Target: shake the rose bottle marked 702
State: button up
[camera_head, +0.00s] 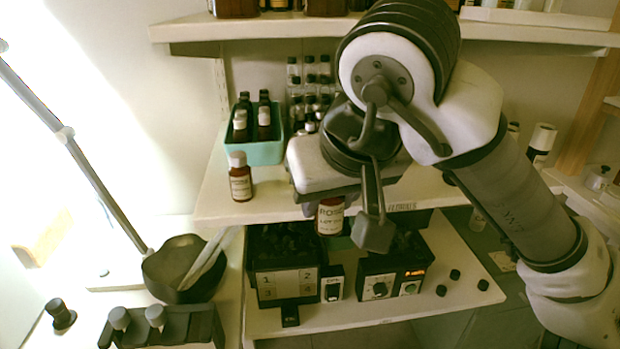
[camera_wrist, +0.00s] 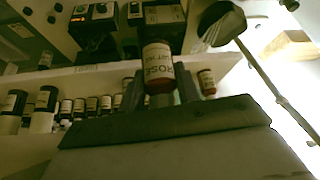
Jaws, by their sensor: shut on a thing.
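A brown bottle with a white label reading ROSE and LOT (camera_head: 331,218) hangs below my wrist in the head view, in front of the shelf edge; its lot number is too blurred to read. The same rose bottle fills the middle of the wrist view (camera_wrist: 158,66). My gripper (camera_wrist: 159,88) is shut on it, with one dark finger on each side. In the head view the fingers are mostly hidden behind my wrist and arm. The bottle is held clear of the shelf, and its top is hidden in the head view.
A brown bottle with a pinkish cap (camera_head: 240,178) stands at the shelf's left front. Behind it is a teal bin (camera_head: 264,153) with several bottles. Below are a box numbered 1 to 4 (camera_head: 285,284), a dial device (camera_head: 379,288) and a dark bowl (camera_head: 178,268). An upper shelf (camera_head: 190,31) spans the back.

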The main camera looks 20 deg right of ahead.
jog(key=s, duration=0.3)
jog(key=shift+s+a, duration=0.15)
jog(key=shift+s, duration=0.15)
jog(key=shift+s+r, duration=0.2)
jog(key=shift+s, duration=0.05)
notch_tip(320, 180, up, 6)
jog(key=p, duration=0.4)
send_over(334, 231)
jog(key=s, duration=0.2)
jog(key=shift+s+a+f, duration=0.1)
jog(key=shift+s+f, duration=0.05)
